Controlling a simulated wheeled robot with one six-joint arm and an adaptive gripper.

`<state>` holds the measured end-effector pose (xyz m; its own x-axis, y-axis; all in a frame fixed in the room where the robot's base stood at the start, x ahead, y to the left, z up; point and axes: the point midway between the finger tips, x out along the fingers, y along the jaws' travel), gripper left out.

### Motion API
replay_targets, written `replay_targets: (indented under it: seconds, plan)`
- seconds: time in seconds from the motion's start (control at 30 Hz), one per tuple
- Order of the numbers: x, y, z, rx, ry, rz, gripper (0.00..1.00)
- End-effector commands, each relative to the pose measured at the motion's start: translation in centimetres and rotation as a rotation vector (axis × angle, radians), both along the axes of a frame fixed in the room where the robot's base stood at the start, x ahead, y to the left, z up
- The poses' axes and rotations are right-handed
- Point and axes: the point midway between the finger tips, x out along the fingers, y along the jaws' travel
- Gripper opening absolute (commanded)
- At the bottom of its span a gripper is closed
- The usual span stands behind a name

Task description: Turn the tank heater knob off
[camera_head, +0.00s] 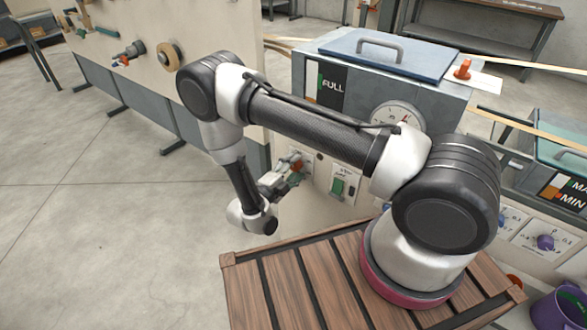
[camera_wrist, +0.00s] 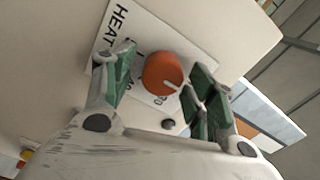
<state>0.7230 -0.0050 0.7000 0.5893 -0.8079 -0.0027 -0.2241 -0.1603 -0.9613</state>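The heater knob (camera_wrist: 163,73) is a round orange-red knob with a white pointer line, on a white plate (camera_wrist: 122,28) lettered "HEAT" in the wrist view. My gripper (camera_wrist: 165,80) is open, its green-padded fingers on either side of the knob in that view. I cannot tell whether the pads touch it. In the head view my gripper (camera_head: 281,178) is at the front of the tank, and the knob (camera_head: 297,164) is partly hidden behind it. The tank (camera_head: 443,105) is grey-blue with a "FULL" gauge and a dial.
A green rocker switch (camera_head: 338,187) is right of the knob on the same panel. A small dark part (camera_wrist: 168,124) shows below the knob. The tank's blue lid (camera_head: 390,52) has a grey handle. A slatted wooden platform (camera_head: 262,265) lies under my arm. The floor to the left is clear.

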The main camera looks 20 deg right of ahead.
Motion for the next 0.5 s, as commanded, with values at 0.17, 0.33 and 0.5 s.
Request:
replay_targets:
  seconds: [0.17, 0.33, 0.5]
  plan:
    - [0.0, 0.0, 0.1, 0.0, -0.002, -0.001, 0.58]
    - [-0.3, 0.6, 0.1, 0.0, -0.003, 0.001, 0.58]
    - [-2.1, 3.1, 0.1, 0.001, -0.004, 0.005, 0.58]
